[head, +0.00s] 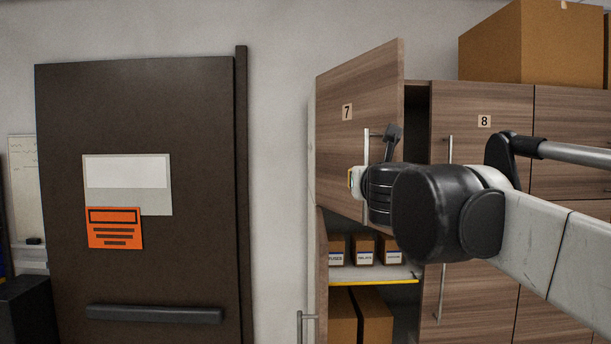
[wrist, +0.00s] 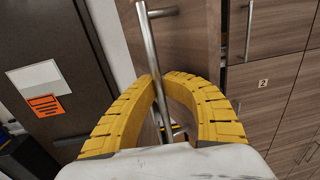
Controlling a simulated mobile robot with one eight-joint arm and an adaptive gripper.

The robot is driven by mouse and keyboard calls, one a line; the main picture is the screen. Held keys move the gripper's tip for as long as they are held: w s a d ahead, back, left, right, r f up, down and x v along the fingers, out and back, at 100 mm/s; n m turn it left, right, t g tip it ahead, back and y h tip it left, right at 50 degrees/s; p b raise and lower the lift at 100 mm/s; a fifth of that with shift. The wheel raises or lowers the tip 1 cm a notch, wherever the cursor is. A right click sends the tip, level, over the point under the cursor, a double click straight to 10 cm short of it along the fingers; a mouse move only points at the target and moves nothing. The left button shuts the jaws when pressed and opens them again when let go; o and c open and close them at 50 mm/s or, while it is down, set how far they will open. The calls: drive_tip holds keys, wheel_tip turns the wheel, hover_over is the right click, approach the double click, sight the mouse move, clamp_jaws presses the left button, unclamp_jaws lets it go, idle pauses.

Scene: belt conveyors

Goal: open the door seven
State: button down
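Door seven (head: 340,130) is a wood-grain upper cabinet door with a "7" label. It stands partly open, swung out from the cabinet, with a dark gap behind its right edge. Its vertical metal bar handle (head: 366,146) is near that edge. My gripper (head: 355,181) is at the lower part of the handle, partly hidden by my wrist. In the wrist view, the yellow fingers (wrist: 159,80) close in on both sides of the handle (wrist: 148,42), with their tips close against the bar. The door surface also shows there (wrist: 190,35).
Door eight (head: 482,150) is shut at the right. Below door seven, an open compartment holds small labelled boxes (head: 363,250) on a shelf. A cardboard box (head: 530,42) sits on top of the cabinets. A dark room door (head: 140,250) stands left, with bare wall between.

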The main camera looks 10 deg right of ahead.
drive_tip(key=a+m+g+h, duration=0.1)
drive_tip(key=a+m+h, duration=0.1)
drive_tip(key=a, duration=0.5)
drive_tip(key=shift+a+m+h, duration=0.15)
drive_tip(key=shift+m+h, duration=0.15)
drive_tip(key=shift+h, duration=0.6)
drive_tip(key=shift+f, duration=0.1)
drive_tip(key=c, duration=1.5)
unclamp_jaws()
drive_tip(key=shift+s, duration=0.15)
drive_tip(key=v, duration=1.2)
drive_tip(key=shift+r, duration=0.3)
